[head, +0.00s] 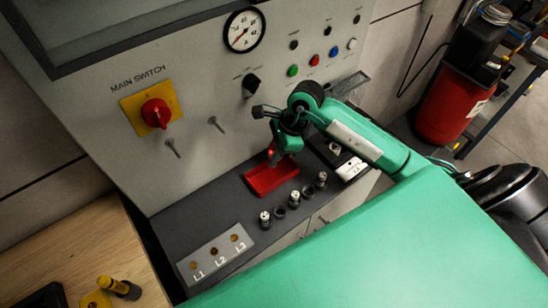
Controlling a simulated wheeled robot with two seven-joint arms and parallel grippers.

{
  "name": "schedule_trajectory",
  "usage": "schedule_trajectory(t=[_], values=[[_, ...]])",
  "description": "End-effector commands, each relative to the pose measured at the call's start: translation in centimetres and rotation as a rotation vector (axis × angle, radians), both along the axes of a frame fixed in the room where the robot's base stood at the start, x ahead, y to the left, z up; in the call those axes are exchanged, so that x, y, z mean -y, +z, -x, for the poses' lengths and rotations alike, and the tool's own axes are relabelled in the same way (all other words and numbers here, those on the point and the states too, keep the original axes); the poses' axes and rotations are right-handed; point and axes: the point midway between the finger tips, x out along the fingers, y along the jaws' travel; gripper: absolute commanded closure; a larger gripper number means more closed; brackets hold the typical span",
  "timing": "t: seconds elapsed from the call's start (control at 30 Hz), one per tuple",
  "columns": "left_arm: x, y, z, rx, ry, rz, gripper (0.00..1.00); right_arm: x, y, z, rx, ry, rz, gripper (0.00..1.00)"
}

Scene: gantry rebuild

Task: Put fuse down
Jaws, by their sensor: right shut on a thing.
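My right gripper (273,153) is over the back of a small red tray (268,182) on the dark ledge of the panel. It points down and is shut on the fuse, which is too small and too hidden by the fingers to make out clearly. I cannot tell whether the fuse touches the tray. The visible floor of the tray looks empty. My left gripper is not in view.
In front of the tray stand several small holders, some with pale tops (265,217). A grey plate marked L1, L2, L3 (213,257) lies front left. The panel wall with main switch (155,113) and gauge (244,30) rises behind. A red canister (445,108) stands right.

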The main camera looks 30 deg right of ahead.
Motion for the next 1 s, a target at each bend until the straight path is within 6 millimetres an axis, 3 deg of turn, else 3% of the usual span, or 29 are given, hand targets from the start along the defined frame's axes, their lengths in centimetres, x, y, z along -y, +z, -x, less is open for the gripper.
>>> schedule_trajectory(t=[0.27,1.0], values=[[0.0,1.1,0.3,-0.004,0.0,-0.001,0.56,0.0,-3.3,0.1,-0.003,-0.002,-0.002,1.0],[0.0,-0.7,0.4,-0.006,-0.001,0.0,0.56,0.0,-4.7,0.0,0.0,0.0,-0.001,1.0]])
